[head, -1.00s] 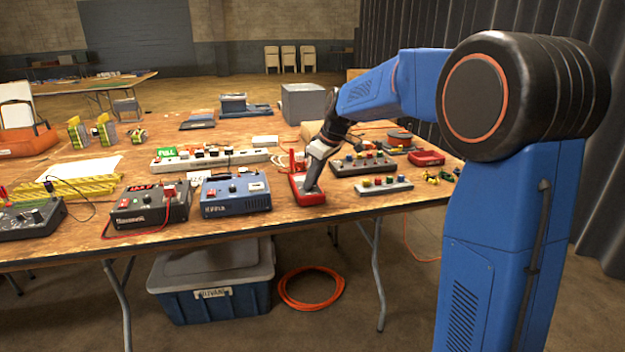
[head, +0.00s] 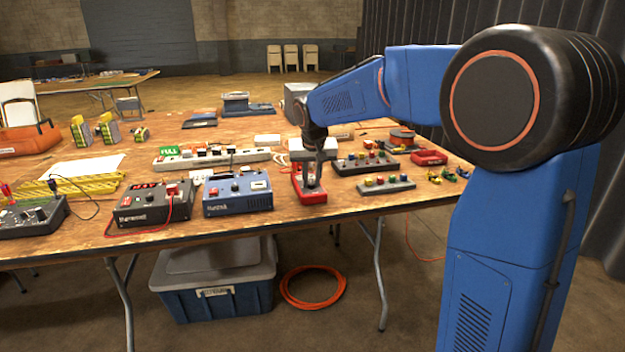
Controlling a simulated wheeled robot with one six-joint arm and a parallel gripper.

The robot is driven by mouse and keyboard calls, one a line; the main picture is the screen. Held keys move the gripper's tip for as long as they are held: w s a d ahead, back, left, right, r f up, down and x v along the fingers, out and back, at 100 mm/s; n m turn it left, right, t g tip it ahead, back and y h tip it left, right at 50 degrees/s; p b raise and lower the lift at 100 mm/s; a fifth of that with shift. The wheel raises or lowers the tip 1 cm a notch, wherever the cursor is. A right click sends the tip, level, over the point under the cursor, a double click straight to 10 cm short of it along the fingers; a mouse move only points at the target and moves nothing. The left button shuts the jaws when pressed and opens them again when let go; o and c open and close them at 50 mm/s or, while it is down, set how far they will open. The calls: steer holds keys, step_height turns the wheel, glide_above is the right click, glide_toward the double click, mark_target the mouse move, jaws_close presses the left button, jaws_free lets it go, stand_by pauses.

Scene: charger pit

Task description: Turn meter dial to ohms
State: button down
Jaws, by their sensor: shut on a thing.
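The meter (head: 311,198) is a red-cased unit with a pale face, lying near the front edge of the wooden table, right of the blue charger. My gripper (head: 313,184) points down over the meter's face, its dark fingers shut on the meter dial. The fingers cover the dial, so its pointer and the markings around it cannot be read. The meter lies flat on the table.
A blue charger (head: 237,196) and a dark charger (head: 152,206) stand to the left. A white power strip (head: 222,158) lies behind. Terminal blocks (head: 386,187) with coloured knobs sit close on the right. An orange cable coil (head: 313,290) lies on the floor.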

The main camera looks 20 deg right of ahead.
steer(key=m, duration=0.1)
steer(key=m+h, duration=0.1)
steer(key=m, duration=0.2)
steer(key=shift+w+a+m+g+h, duration=0.1)
steer(key=shift+a+m+g+h, duration=0.2)
steer(key=shift+w+a+m+g+h, duration=0.1)
steer(key=shift+m+g+h, duration=0.2)
steer(key=shift+m, duration=0.7)
steer(key=shift+w+m+g+h, duration=0.1)
steer(key=shift+m+g+h, duration=0.2)
steer(key=shift+m, duration=0.7)
steer(key=c, duration=1.6)
jaws_free()
steer(key=shift+o, duration=0.2)
steer(key=v, duration=1.7)
steer(key=shift+r, duration=0.15)
